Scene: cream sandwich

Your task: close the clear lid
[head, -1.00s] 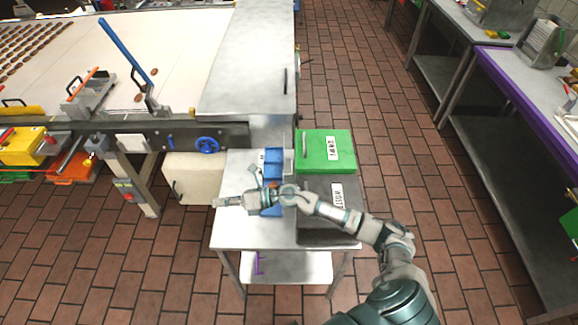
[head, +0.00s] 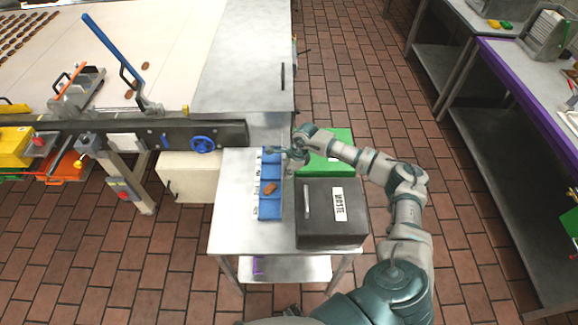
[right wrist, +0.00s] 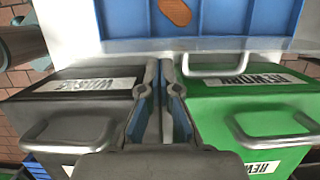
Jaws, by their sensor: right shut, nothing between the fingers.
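The blue compartment tray (head: 270,211) lies on the small steel table, with a brown sandwich (head: 270,187) in one compartment. The tray also shows at the top of the right wrist view (right wrist: 235,18). A pale, see-through strip (right wrist: 100,46) runs along the tray's edge there; it looks like the clear lid standing up from that side, but its angle is hard to tell. My right gripper (head: 275,151) is shut and empty by the tray's far end, its fingers (right wrist: 160,66) reaching to the strip. I cannot tell whether they touch it. My left gripper is not in view.
A dark grey waste bin (head: 322,225) and a green rework bin (head: 342,165), both with handles, stand right of the tray. The steel table (head: 235,200) is bare left of the tray. The conveyor frame (head: 225,135) borders the far left.

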